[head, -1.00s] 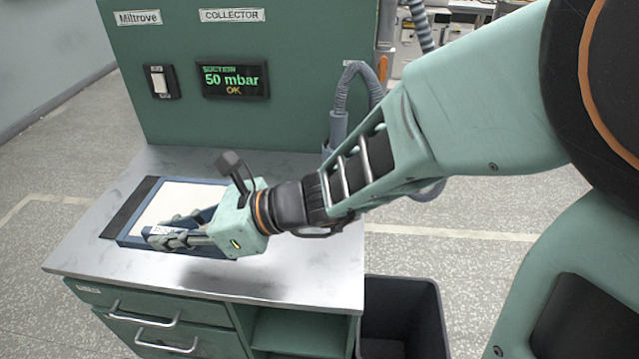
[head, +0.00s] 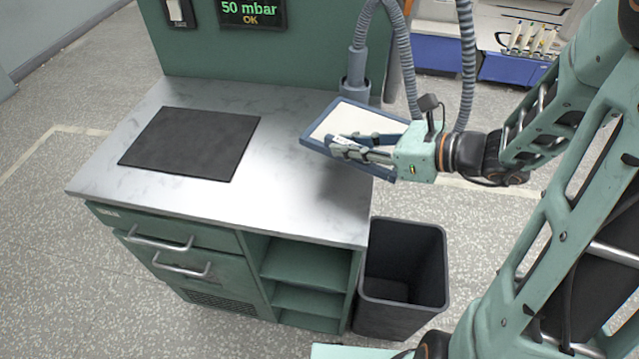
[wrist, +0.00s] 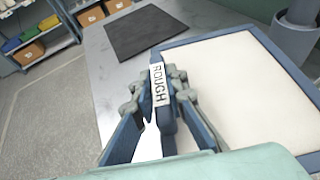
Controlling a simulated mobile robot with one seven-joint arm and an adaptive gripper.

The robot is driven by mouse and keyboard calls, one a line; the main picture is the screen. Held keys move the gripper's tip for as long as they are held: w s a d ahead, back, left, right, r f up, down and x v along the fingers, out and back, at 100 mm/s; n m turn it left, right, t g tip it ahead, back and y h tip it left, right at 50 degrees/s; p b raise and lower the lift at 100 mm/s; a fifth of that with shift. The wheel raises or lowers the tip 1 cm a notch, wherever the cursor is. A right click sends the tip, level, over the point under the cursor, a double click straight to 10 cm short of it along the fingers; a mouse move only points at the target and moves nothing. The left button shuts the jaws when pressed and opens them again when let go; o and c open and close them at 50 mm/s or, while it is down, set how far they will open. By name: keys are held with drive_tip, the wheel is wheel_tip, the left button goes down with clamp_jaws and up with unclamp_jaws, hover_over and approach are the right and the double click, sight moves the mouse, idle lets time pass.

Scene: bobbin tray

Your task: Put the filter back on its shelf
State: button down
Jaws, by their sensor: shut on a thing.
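The filter (head: 328,124) is a flat panel with a blue frame and a white face. My gripper (head: 343,146) is shut on the near part of its frame and holds it, somewhat tilted, above the right end of the worktop. In the wrist view the fingers (wrist: 161,88) close around a label reading "ROUGH" on the filter's frame (wrist: 275,50). Open green shelves (head: 300,262) are under the right part of the worktop. Their inner depth is partly in shadow.
A black mat (head: 190,143) lies bare on the grey worktop (head: 240,205). A dark bin (head: 405,265) stands right of the cabinet. A grey hose (head: 405,60) and its socket (head: 355,88) rise behind the filter. Drawers with handles (head: 160,240) are at left.

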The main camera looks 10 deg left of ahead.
sight(398, 131)
drive_tip(key=w+d+f, duration=0.1)
drive_tip(key=w+d, duration=0.1)
drive_tip(key=d, duration=0.2)
drive_tip(key=w+d+f+m+t, duration=0.1)
drive_tip(key=w+d, duration=0.1)
drive_tip(key=d, duration=0.3)
drive_tip(key=w+d+f+m+t+h, duration=0.1)
drive_tip(key=w+d, duration=0.1)
drive_tip(key=d, duration=0.3)
drive_tip(key=shift+w, duration=0.35)
drive_tip(key=shift+a, duration=0.15)
drive_tip(key=shift+r+p, duration=0.4)
drive_tip(key=shift+p, duration=0.25)
drive_tip(key=p, duration=0.3)
drive_tip(key=r+p, duration=0.1)
drive_tip(key=p, duration=0.2)
drive_tip(key=shift+s, duration=0.25)
drive_tip(key=p, duration=0.5)
drive_tip(key=shift+s+r, duration=0.3)
drive_tip(key=shift+s, duration=0.05)
drive_tip(key=shift+s+p, duration=0.2)
drive_tip(key=shift+p, duration=0.8)
drive_tip(key=shift+a, duration=0.15)
